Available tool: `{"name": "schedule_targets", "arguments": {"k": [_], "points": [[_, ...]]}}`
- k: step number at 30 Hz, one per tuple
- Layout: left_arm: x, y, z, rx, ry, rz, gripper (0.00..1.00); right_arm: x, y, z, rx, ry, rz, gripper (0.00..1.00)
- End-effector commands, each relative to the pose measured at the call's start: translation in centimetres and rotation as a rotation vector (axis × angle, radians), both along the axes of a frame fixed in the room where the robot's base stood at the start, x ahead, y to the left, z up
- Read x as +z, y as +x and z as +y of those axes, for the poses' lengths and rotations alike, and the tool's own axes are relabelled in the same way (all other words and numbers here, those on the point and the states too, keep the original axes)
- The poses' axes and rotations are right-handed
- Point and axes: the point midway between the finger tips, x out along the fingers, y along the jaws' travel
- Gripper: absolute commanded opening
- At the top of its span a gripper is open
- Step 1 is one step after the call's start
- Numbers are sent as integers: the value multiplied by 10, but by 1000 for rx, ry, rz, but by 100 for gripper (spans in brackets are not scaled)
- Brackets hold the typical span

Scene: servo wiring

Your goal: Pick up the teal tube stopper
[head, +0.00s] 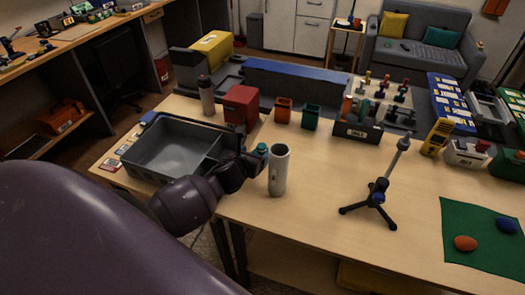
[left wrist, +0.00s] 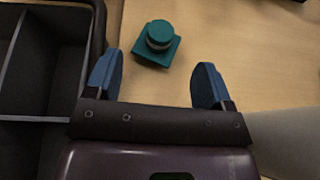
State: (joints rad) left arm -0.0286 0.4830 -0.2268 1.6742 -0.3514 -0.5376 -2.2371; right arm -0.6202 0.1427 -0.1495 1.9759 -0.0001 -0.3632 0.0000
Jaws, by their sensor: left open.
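The teal tube stopper (left wrist: 158,42), a square block with a round knob, sits on the wooden table (left wrist: 215,30) just ahead of my left gripper (left wrist: 156,77) in the left wrist view. In the head view the stopper (head: 262,148) shows beside the gripper, partly hidden by it. My left gripper (head: 255,160) is open, with its blue fingertips apart and nothing between them. The stopper lies beyond the fingertips, roughly centred between them. My right gripper is not in view.
A white tube (head: 278,172) stands close right of my left gripper. A grey divided bin (head: 160,178) is close on its left. A red box (head: 240,105) and small orange and green cups stand behind. A tripod stand (head: 380,190) is farther right, with clear table between.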

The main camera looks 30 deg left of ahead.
Motion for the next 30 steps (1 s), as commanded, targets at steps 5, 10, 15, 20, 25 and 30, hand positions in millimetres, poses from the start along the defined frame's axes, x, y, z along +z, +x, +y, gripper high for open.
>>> {"name": "schedule_targets", "arguments": {"k": [5,10,15,20,25,30], "points": [[-5,12,2,0,-1,-1,75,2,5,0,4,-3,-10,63],[-8,22,3,2,-4,-1,75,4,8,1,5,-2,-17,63],[-15,42,6,2,-4,-1,75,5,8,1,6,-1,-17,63],[-22,56,9,1,-3,0,75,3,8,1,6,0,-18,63],[-24,60,10,-1,-1,0,75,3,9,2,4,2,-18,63],[-23,60,10,-1,-1,0,75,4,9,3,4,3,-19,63]]}}
